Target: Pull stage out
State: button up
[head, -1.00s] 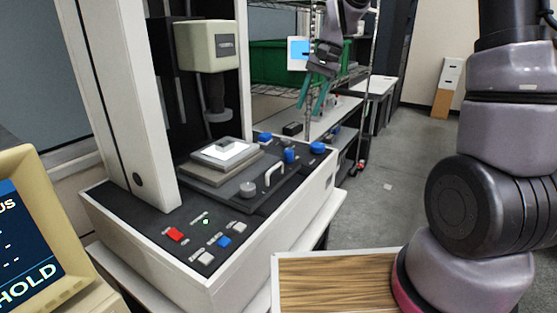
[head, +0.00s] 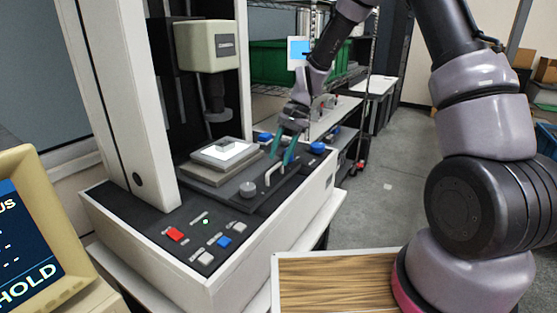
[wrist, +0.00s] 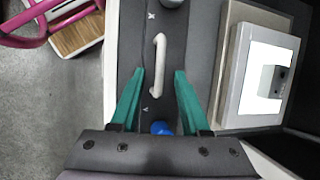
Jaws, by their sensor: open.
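The stage (head: 214,166) is a grey stepped plate with a bright top, sitting on the dark bed of the measuring machine. It also shows at the right in the wrist view (wrist: 231,75). A white bar handle (head: 268,178) stands on the dark carriage in front of the stage. In the wrist view the handle (wrist: 158,65) lies just ahead of the fingertips, roughly centred between them. My gripper (wrist: 159,73) has teal fingers, spread open and empty. In the head view my gripper (head: 277,163) is just above and behind the handle; whether it touches cannot be told.
Red, blue and white buttons (head: 175,235) are on the front panel. The probe head (head: 207,45) hangs above the stage. Open floor (head: 385,200) lies to the right.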

jog(key=shift+x, duration=1)
jog(key=shift+c, duration=0.3)
grip_shut()
dwell(0.5)
